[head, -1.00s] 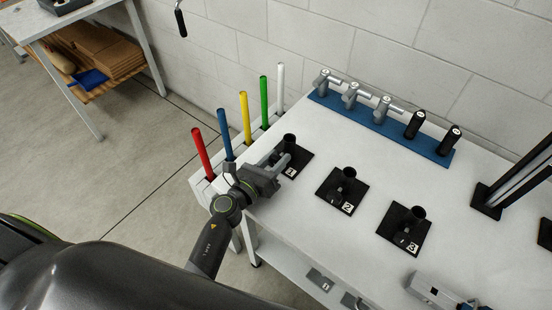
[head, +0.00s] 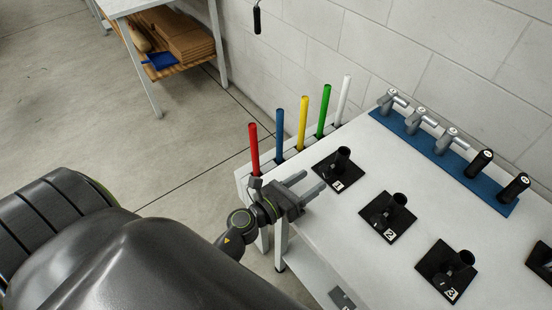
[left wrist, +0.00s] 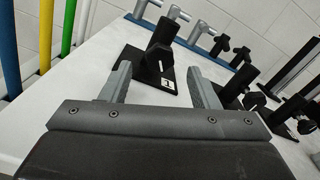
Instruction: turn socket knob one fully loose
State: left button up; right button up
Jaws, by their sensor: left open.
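Socket one, a black upright tube on a square black plate marked 1 (head: 343,158), stands at the near left of the white table. It also shows in the left wrist view (left wrist: 163,36), beyond my fingers. My right gripper is in neither view.
Sockets two (head: 388,218) and three (head: 447,270) stand to the right on the white table (head: 345,240). A blue rack (head: 418,136) holds several tools at the back. Coloured rods, red (head: 254,150) to white, stand at the left edge.

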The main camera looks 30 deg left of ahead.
pick_arm(q)
jog(key=b+v, duration=0.3)
jog(key=v, duration=0.7)
jog(key=shift+s, duration=0.4)
jog(key=shift+a, duration=0.15)
